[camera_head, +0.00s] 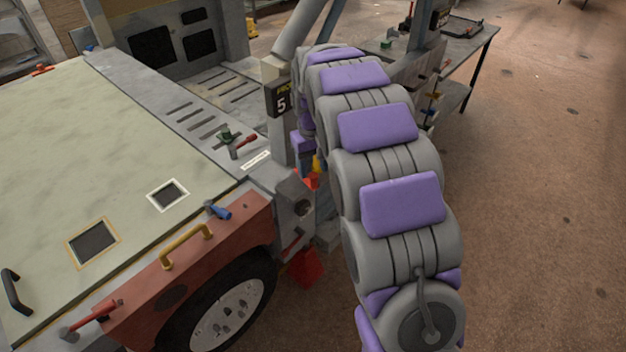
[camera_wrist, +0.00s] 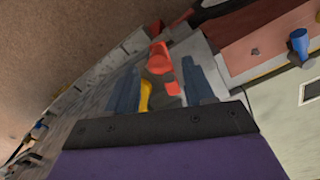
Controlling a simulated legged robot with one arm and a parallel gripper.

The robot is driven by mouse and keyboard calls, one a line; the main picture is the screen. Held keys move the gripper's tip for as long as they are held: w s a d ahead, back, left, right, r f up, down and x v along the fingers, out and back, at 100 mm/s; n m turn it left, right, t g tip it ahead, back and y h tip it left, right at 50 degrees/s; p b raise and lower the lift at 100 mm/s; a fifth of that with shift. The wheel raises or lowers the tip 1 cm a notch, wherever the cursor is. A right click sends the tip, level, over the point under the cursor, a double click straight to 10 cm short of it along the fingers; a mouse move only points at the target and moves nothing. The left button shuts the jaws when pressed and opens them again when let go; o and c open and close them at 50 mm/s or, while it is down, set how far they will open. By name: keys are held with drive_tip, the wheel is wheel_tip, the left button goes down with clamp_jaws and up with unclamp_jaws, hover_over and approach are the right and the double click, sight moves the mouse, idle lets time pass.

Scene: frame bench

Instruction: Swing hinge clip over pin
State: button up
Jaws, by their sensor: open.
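In the wrist view my gripper (camera_wrist: 160,68) is open, with one blue-grey finger on either side of a small red part (camera_wrist: 159,58). A yellow piece (camera_wrist: 146,96) lies close to the left finger, and a smaller red piece (camera_wrist: 174,89) is nearer the palm. I cannot tell for sure which of these is the hinge clip and which the pin, nor whether the fingers touch them. In the head view a red part (camera_head: 312,181) and a yellow piece (camera_head: 317,163) show beside the grey post; my arm hides much of this area and the fingertips.
The flatbed frame (camera_head: 110,140) with its reddish side panel (camera_head: 190,270) and wheel (camera_head: 235,310) fills the left. A blue fitting (camera_head: 217,210) sits on its edge. A grey upright post (camera_head: 280,130) stands close to my arm. The floor (camera_head: 545,200) on the right is mostly clear.

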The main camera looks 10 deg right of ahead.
sight(313, 175)
drive_tip(key=shift+d+f+b, duration=0.1)
drive_tip(key=shift+f+b, duration=0.25)
drive_tip(key=shift+f, duration=1.85)
clamp_jaws()
